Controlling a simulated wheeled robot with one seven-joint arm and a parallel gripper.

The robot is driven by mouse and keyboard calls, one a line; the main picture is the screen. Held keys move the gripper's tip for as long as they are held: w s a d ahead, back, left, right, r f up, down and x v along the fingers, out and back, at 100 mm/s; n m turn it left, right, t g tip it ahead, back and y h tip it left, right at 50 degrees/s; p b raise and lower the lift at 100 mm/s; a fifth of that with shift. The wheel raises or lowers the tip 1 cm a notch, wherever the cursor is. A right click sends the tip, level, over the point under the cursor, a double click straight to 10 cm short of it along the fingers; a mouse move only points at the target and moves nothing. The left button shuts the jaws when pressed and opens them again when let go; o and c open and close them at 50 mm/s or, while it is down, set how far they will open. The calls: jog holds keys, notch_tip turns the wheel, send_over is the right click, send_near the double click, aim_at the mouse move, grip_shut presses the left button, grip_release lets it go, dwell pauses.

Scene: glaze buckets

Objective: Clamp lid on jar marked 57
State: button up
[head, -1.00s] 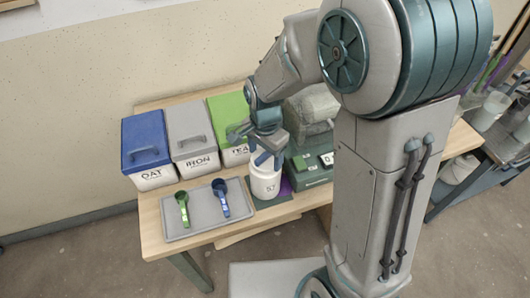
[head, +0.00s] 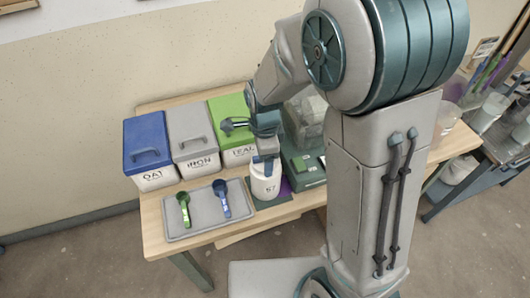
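The white jar marked 57 (head: 265,187) stands upright on a dark green mat (head: 284,211) near the front of the wooden table. My gripper (head: 265,168) points down right over the jar, with its fingers at the jar's top. The fingers are seen nearly edge-on, so the gap between them does not show. The gripper covers much of the jar's top. I cannot make out whether a lid or a clamp is there.
A grey tray (head: 204,229) with a green scoop (head: 184,209) and a blue scoop (head: 222,198) lies left of the jar. Bins with blue (head: 146,140), grey (head: 191,134) and green (head: 225,117) lids stand behind. A green scale (head: 304,169) sits right of the jar.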

jog(key=shift+s+f+m, duration=0.1)
jog(key=shift+f+m, duration=0.1)
jog(key=shift+m, duration=0.4)
jog(key=shift+c, duration=1.2)
jog(key=o, duration=1.4)
jog(key=shift+r, duration=0.15)
notch_tip(320, 180, up, 14)
jog(key=shift+f, duration=0.15)
jog(key=s+d+n+t, duration=0.1)
jog(key=s+d+n, duration=0.3)
jog(key=n, duration=0.2)
jog(key=s+d+n+t, duration=0.1)
jog(key=s+d+n, duration=0.3)
jog(key=n, duration=0.1)
jog(key=s+d+n+t, duration=0.1)
jog(key=s+d+n, duration=0.3)
jog(key=n, duration=0.2)
jog(key=shift+s+r+n, duration=0.2)
jog(key=shift+s+n, duration=0.05)
jog(key=shift+n, duration=0.05)
